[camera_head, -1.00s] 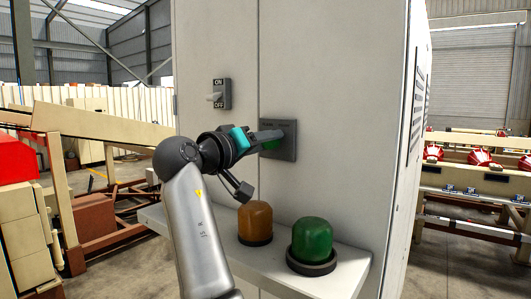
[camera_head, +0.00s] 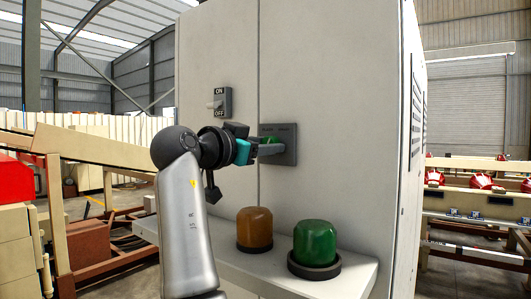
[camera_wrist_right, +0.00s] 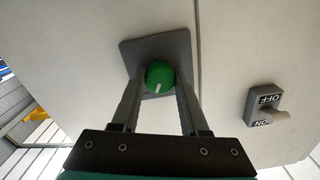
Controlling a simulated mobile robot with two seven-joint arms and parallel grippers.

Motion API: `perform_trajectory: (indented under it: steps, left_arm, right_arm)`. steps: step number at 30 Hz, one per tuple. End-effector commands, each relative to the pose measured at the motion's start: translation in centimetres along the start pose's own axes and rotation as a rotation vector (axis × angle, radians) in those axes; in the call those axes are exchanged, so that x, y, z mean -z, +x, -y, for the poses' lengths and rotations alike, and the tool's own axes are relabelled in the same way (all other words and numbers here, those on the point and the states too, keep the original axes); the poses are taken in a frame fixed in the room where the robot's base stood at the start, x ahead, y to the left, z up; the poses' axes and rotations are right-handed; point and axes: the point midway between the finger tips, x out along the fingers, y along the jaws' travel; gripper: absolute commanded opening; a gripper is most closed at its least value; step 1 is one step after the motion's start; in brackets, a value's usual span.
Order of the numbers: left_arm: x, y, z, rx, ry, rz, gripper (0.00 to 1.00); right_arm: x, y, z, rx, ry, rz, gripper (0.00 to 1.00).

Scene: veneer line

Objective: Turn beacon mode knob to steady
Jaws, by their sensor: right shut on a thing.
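The beacon mode knob (camera_wrist_right: 160,77) is round and green with a white pointer mark. It sits on a dark grey square plate (camera_head: 286,155) on the cabinet front. In the right wrist view the pointer runs towards the gripper's palm, tilted slightly. My right gripper (camera_head: 270,149) reaches the plate from the left in the head view, and its two fingers (camera_wrist_right: 159,88) are shut on the knob, one on each side. In the head view the fingers partly hide the knob. The plate's lettering is too small to read. My left gripper is not in view.
An ON/OFF switch (camera_head: 221,102) is on the cabinet (camera_head: 340,90) left of the plate. Below, a shelf (camera_head: 345,275) holds an amber beacon (camera_head: 254,229) and a green beacon (camera_head: 315,243). The cabinet front right of the plate is clear.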

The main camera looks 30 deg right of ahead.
Motion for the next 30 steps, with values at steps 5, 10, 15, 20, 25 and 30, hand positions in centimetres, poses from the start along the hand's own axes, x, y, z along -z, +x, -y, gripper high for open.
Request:
perform_trajectory:
  steps: [5,10,15,20,25,30]
  left_arm:
    - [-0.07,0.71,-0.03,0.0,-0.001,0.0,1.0]
    - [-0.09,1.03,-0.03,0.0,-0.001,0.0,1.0]
    - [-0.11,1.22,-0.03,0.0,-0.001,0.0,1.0]
    - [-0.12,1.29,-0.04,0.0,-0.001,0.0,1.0]
    - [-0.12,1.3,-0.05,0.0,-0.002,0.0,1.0]
    - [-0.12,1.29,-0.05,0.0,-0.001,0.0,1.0]
  right_arm:
    - [-0.08,0.0,-0.02,0.0,0.134,0.0,0.0]
    - [-0.01,0.0,-0.03,0.0,0.228,-0.001,0.0]
    - [0.01,0.01,-0.03,0.0,0.286,-0.001,0.0]
    - [0.02,0.01,-0.02,0.0,0.312,-0.001,0.0]
    - [0.04,0.01,-0.01,0.0,0.321,-0.001,0.0]
    - [0.05,0.01,-0.02,0.0,0.322,-0.001,0.0]
